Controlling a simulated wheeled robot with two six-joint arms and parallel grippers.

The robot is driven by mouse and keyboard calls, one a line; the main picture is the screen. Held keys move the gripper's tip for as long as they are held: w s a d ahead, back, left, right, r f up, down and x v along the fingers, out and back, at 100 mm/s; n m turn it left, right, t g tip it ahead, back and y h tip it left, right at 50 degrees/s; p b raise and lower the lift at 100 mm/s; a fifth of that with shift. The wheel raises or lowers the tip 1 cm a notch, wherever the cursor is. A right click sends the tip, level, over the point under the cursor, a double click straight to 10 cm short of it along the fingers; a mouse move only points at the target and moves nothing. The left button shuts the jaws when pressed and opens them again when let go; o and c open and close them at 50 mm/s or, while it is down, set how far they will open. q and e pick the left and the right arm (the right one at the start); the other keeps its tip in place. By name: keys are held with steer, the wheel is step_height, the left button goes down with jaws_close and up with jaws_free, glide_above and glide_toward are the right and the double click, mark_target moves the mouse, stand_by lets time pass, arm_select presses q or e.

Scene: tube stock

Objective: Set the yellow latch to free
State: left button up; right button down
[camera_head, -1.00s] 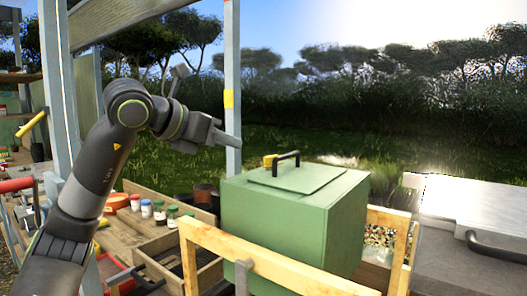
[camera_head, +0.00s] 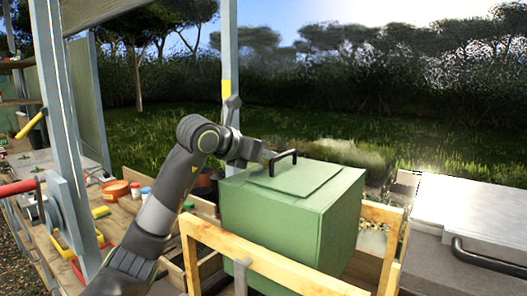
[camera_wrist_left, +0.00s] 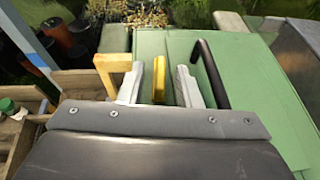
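The green box (camera_head: 290,222) has a lid with a black handle (camera_head: 283,156) and a small yellow latch (camera_wrist_left: 159,79) beside it. In the head view my left gripper (camera_head: 266,155) is at the lid's far left, over the latch, and hides most of it. In the left wrist view the gripper (camera_wrist_left: 158,87) is open, with one grey finger on each side of the upright yellow latch. A narrow gap shows on both sides. The black handle (camera_wrist_left: 211,76) stands just right of the right finger. My right gripper is not in view.
A wooden frame (camera_head: 262,262) stands around the box, and its post (camera_wrist_left: 112,66) rises close to the left finger. A grey metal cabinet (camera_head: 475,215) is at the right. Jars and an orange tub (camera_head: 115,189) stand on the left bench.

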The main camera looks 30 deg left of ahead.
arm_select(q)
jaws_close()
steer(key=shift+d, duration=0.1)
steer(key=shift+n+y+b, duration=0.4)
steer(key=shift+n+y, duration=0.3)
steer(key=shift+y, duration=0.2)
jaws_free()
